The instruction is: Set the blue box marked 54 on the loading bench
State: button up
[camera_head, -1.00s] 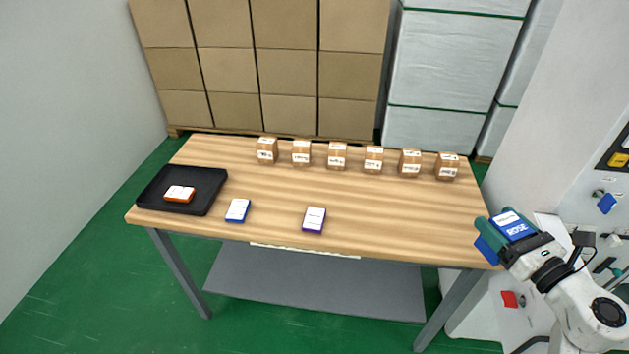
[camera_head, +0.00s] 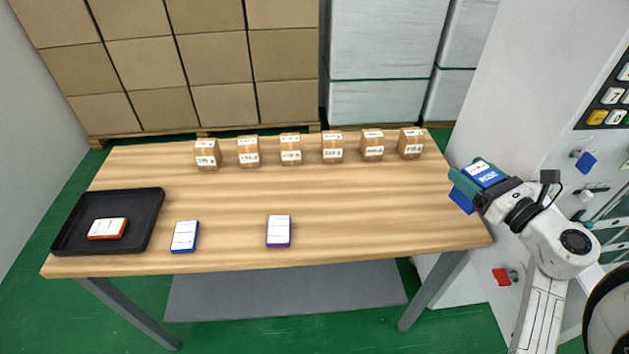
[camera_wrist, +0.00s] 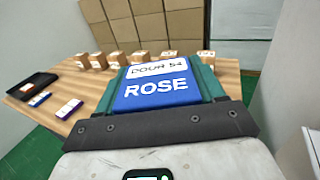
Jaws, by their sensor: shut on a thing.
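My gripper (camera_head: 478,178) is shut on a blue box (camera_head: 487,175) at the right end of the bench in the head view.
A black tray (camera_head: 152,215) with an orange box (camera_head: 107,228) is at the bench's left. A blue-and-white box (camera_head: 185,236) and a purple-and-white box (camera_head: 279,230) lie near the front edge. Several brown cartons (camera_head: 291,150) line the back. The right part of the top is clear.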

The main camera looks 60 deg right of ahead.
jog(key=shift+w+a+f+b, duration=0.25)
jog(key=shift+w+a+f, duration=0.1)
jog(key=shift+w+f, duration=1.9)
jog(key=shift+w+a+f+b, duration=0.2)
jog(key=shift+w+a+f, duration=0.15)
jog(key=shift+w+f, duration=1.9)
jog(key=shift+w+a+f+b, duration=0.25)
jog(key=shift+w+a+f, duration=0.1)
jog(key=shift+w+f, duration=1.9)
jog(key=shift+w+r, duration=0.2)
jog(key=shift+r, duration=0.05)
jog(key=shift+f+b, duration=0.25)
jog(key=shift+b, duration=0.05)
jog(key=o, duration=1.1)
jog(key=shift+r, duration=0.2)
